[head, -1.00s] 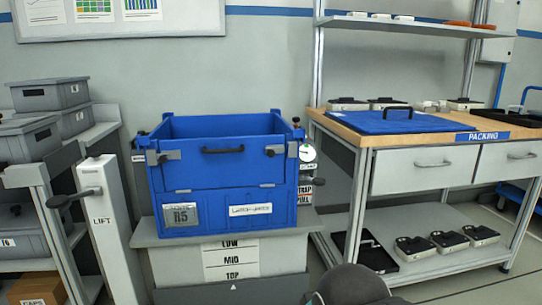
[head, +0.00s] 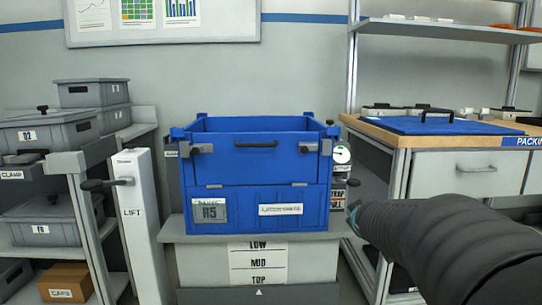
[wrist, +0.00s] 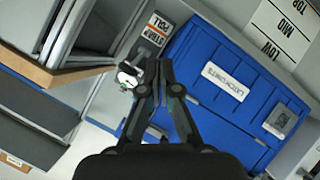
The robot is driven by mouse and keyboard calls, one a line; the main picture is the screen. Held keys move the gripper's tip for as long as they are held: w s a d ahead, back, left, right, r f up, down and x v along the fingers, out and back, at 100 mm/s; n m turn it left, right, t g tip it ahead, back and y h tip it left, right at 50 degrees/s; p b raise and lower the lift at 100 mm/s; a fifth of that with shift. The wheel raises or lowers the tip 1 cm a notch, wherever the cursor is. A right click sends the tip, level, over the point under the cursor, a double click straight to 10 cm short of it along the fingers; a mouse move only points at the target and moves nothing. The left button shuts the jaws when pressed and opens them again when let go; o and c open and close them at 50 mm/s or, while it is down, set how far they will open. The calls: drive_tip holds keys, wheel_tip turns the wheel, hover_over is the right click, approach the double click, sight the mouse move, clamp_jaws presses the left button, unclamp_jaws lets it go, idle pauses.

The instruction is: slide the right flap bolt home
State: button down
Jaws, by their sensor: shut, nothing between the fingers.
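The blue crate (head: 257,209) stands on a grey stand, and its front flap (head: 257,166) is upright. The right flap bolt (head: 309,148) is at the flap's top right corner, its dark knob left of a grey bracket (head: 326,147). The left flap bolt (head: 195,149) is at the opposite corner. In the wrist view my gripper (wrist: 160,65) is shut and empty, in front of the crate's right side; the crate (wrist: 205,45) shows tilted and nearly upside down. My gripper hides part of that corner, and I cannot make out the right bolt there. In the head view my arm hides most of the gripper.
A packing bench (head: 400,136) stands close on the right, with a gauge (head: 341,155) between it and the crate. A lift post (head: 137,205) and a shelf of grey bins (head: 45,133) are on the left. The floor stand (head: 200,262) is below the crate.

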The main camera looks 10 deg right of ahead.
sight(298, 148)
drive_tip(key=w+a+r+n+t+y, duration=0.35)
drive_tip(key=w+r+n+t, duration=0.2)
drive_tip(key=w+r, duration=0.25)
drive_tip(key=a+r+n+t+y, duration=0.1)
drive_tip(key=a+r+n+y, duration=0.6)
drive_tip(key=a+n, duration=0.1)
drive_tip(key=shift+s+r+y, duration=0.25)
drive_tip(key=shift+s+y, duration=0.1)
drive_tip(key=shift+w, duration=0.1)
drive_tip(key=x, duration=1)
drive_tip(key=shift+d+f+b, duration=0.1)
drive_tip(key=shift+d+f, duration=0.15)
drive_tip(key=shift+d, duration=0.4)
drive_tip(key=shift+d+f+b, duration=0.15)
drive_tip(key=shift+d+f, duration=0.1)
drive_tip(key=shift+d, duration=0.35)
drive_tip(key=shift+d+f+b, duration=0.1)
drive_tip(key=shift+d+f, duration=0.15)
drive_tip(key=shift+d, duration=0.4)
